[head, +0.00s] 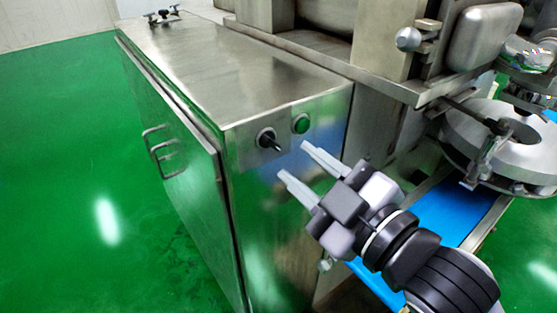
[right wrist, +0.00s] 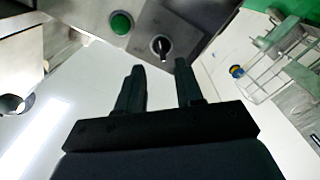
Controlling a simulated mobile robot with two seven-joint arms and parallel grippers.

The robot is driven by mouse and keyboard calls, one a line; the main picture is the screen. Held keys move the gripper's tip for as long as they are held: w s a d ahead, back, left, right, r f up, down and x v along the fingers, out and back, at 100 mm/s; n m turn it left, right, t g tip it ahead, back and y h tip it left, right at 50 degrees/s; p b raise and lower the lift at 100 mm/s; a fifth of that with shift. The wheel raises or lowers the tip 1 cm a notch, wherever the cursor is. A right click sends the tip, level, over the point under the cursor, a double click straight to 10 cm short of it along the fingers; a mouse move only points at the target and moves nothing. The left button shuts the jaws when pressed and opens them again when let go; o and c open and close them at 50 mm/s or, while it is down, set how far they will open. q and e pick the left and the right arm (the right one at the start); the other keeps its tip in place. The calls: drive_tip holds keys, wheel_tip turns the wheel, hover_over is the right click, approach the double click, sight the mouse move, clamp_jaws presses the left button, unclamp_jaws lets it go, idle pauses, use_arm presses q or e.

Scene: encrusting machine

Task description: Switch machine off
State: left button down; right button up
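The machine (head: 240,75) is a steel cabinet with a small panel on its end face. A black rotary switch (head: 268,140) sits on the panel, with a green round button (head: 301,123) to its right. In the right wrist view the switch (right wrist: 161,46) lies ahead of the fingertips, and the green button (right wrist: 122,22) is to its left. My right gripper (head: 293,160) is open and empty, a short way from the panel, its fingers pointing toward the switch. It also shows open in the right wrist view (right wrist: 159,66). My left gripper is not in view.
A blue conveyor belt (head: 440,212) runs under the steel head of the machine at right. Cabinet doors have handles (head: 165,155) on the left side. The green floor (head: 70,150) at left is clear. A wire rack (right wrist: 285,60) shows in the right wrist view.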

sight(273, 144)
drive_tip(key=b+x, duration=0.1)
drive_tip(key=x, duration=0.3)
drive_tip(key=shift+w+a+b, duration=0.15)
drive_tip(key=shift+a+b, duration=0.1)
drive_tip(key=shift+b, duration=0.15)
drive_tip(key=shift+w+a, duration=0.35)
drive_tip(key=shift+w, duration=0.15)
drive_tip(key=shift+c, duration=0.3)
clamp_jaws()
